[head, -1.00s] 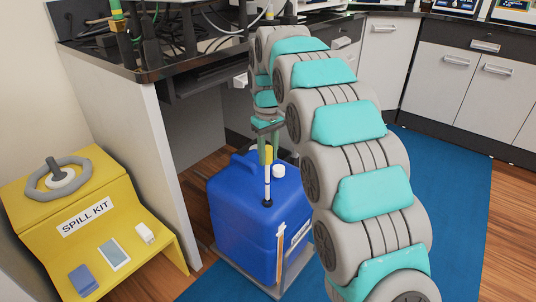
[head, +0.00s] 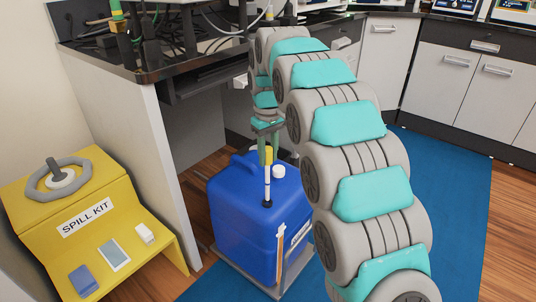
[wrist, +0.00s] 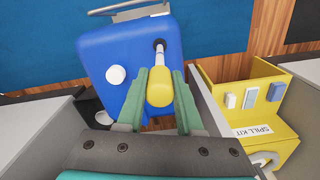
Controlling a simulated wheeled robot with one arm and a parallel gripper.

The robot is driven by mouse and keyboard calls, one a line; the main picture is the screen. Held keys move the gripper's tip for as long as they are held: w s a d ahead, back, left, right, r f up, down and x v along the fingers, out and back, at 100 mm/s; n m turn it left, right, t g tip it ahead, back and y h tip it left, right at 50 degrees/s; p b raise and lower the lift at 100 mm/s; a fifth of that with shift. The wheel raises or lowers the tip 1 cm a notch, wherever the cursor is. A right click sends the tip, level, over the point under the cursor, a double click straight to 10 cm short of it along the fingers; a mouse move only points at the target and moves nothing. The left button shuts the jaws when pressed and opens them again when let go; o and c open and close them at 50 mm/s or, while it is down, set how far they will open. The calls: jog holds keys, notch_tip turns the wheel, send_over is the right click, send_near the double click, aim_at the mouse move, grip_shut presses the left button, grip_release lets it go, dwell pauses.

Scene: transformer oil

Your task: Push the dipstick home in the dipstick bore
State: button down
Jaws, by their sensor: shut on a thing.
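The dipstick has a yellow handle (head: 268,155) and a pale rod (head: 267,183). It stands about upright over the dipstick bore (head: 267,203), a black-rimmed hole in the top of the blue can (head: 235,225). The rod's lower end meets the bore; how deep it goes is hidden. A length of rod shows between handle and rim. My gripper (wrist: 159,82) is shut on the yellow handle (wrist: 159,90), with a green finger on either side. In the wrist view the rod runs from the handle to the dark bore rim (wrist: 159,45).
A white cap (wrist: 116,75) sits on the can beside the dipstick. The can stands on a grey tray (head: 292,275) on the floor. A yellow spill kit (head: 120,230) is at left, and a bench with a black top (head: 150,68) stands behind. Blue mat (head: 450,180) lies clear at right.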

aim_at(268, 200)
jog(key=shift+f+b, duration=2.4)
jog(key=shift+f, duration=5.65)
jog(key=shift+c, duration=2.4)
grip_release()
jog(key=shift+r, duration=0.15)
